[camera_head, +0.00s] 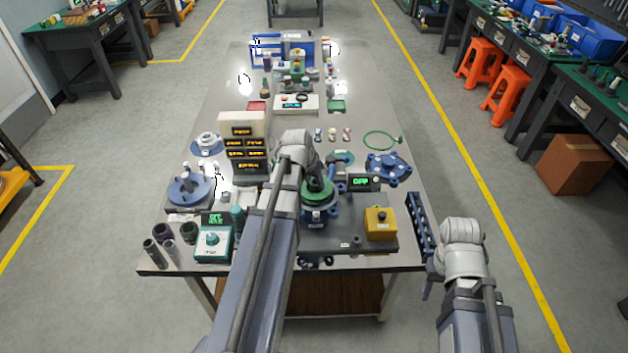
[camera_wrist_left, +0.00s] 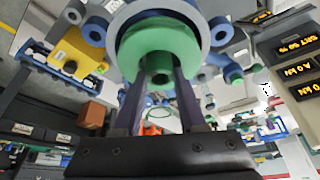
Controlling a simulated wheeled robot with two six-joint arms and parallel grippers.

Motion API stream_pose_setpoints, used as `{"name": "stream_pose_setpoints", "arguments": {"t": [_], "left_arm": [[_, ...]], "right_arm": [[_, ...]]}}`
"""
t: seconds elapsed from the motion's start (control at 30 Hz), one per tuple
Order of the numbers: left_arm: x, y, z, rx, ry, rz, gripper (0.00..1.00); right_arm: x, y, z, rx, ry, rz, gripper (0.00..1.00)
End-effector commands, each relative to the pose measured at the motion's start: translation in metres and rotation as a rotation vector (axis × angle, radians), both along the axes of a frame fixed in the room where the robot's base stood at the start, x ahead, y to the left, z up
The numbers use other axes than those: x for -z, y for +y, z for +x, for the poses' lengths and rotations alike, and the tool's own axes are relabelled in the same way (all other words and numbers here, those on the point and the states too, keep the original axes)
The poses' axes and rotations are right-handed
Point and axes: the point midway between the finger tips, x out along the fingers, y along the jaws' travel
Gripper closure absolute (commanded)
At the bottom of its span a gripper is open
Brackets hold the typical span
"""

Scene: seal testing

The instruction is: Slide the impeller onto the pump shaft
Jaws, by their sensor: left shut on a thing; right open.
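The green impeller (camera_head: 318,193) is in my left gripper (camera_head: 314,178), at the mouth of the blue pump body (camera_head: 320,214) in the head view. In the left wrist view, the impeller (camera_wrist_left: 158,48) has its hub between the two dark fingers of my left gripper (camera_wrist_left: 160,80), and the pump's grey and blue round rim (camera_wrist_left: 200,22) surrounds it. The pump shaft is hidden, so I cannot tell how far the impeller sits on it. My right gripper (camera_head: 430,278) is open, low beside the table's right edge.
A yellow button box (camera_head: 380,222) and an OFF display (camera_head: 363,182) stand close right of the pump. A blue rack (camera_head: 420,226) lies at the right edge. A blue flanged cover (camera_head: 388,167), amber displays (camera_head: 245,150) and a teal box (camera_head: 213,242) crowd the table.

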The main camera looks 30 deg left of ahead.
Motion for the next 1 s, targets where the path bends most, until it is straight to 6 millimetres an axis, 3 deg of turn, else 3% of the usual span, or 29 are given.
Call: {"name": "stream_pose_setpoints", "arguments": {"t": [0.03, 0.07, 0.33, 0.67, 1.0], "left_arm": [[0.003, 0.0, 0.0, 0.0, -0.001, 0.0, 1.0], [0.001, 0.0, 0.0, 0.0, -0.001, 0.0, 0.57], [0.001, 0.0, 0.0, 0.0, 0.0, 0.0, 0.26], [-0.001, 0.0, 0.0, 0.0, 0.0, 0.0, 0.25], [-0.019, 0.0, 0.0, 0.0, 0.0, 0.0, 0.25]], "right_arm": [[0.003, 0.0, 0.0, 0.0, 0.0, 0.0, 0.5], [0.001, 0.0, 0.0, 0.0, 0.0, 0.0, 0.5], [0.001, 0.0, 0.0, 0.0, 0.0, 0.0, 0.5], [-0.001, 0.0, 0.0, 0.0, 0.0, 0.0, 0.5], [-0.019, 0.0, 0.0, 0.0, 0.0, 0.0, 0.5]]}}
